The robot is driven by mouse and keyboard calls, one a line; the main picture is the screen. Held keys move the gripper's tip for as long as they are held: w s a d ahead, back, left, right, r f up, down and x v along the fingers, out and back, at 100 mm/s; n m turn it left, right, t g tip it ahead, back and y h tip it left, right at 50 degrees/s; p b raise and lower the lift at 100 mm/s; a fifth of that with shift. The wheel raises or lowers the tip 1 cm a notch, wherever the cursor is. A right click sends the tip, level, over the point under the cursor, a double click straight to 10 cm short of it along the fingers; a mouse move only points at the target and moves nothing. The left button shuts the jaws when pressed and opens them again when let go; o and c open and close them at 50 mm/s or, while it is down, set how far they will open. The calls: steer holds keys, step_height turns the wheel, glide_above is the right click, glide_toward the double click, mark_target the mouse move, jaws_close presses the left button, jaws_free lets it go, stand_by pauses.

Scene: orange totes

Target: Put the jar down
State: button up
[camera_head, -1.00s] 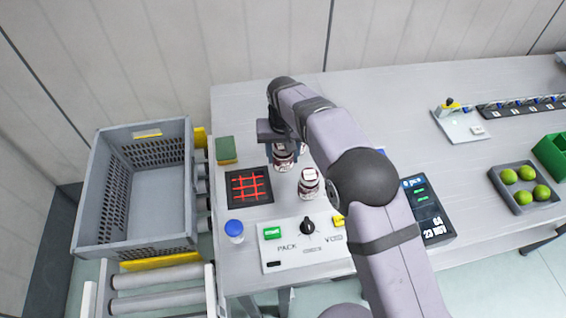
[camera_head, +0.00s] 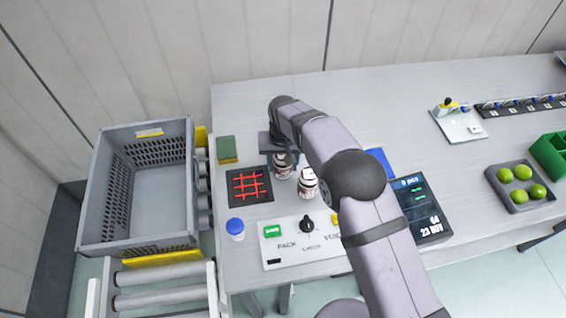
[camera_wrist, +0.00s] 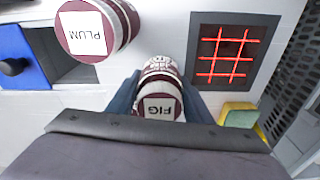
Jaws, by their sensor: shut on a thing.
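The jar labelled FIG (camera_wrist: 160,107), dark red with a white top, is between the two fingers of my gripper (camera_wrist: 159,98) in the wrist view. In the head view this jar (camera_head: 283,170) shows below my gripper (camera_head: 284,157), just right of the red-lined black pad. My gripper is shut on it. The jar looks upright; whether its base touches the table cannot be told. A second jar, labelled PLUM (camera_wrist: 92,27), stands apart from it, to the right and nearer the front in the head view (camera_head: 307,186).
The black pad with red lines (camera_head: 236,196), a blue-capped bottle (camera_head: 235,230) and the button panel (camera_head: 290,252) lie close by. A grey tote (camera_head: 190,215) stands at left. A green block (camera_head: 226,148) is behind the pad.

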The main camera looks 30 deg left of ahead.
steer(key=shift+f, duration=0.15)
steer(key=o, duration=1.3)
steer(key=r+b, duration=0.1)
steer(key=r, duration=0.3)
steer(key=r+b, duration=0.1)
steer(key=r, duration=0.3)
steer(key=s+r+b, duration=0.1)
steer(key=r, duration=0.3)
steer(key=shift+s+d+r, duration=0.1)
steer(key=shift+d+r, duration=0.05)
steer(key=shift+d, duration=0.25)
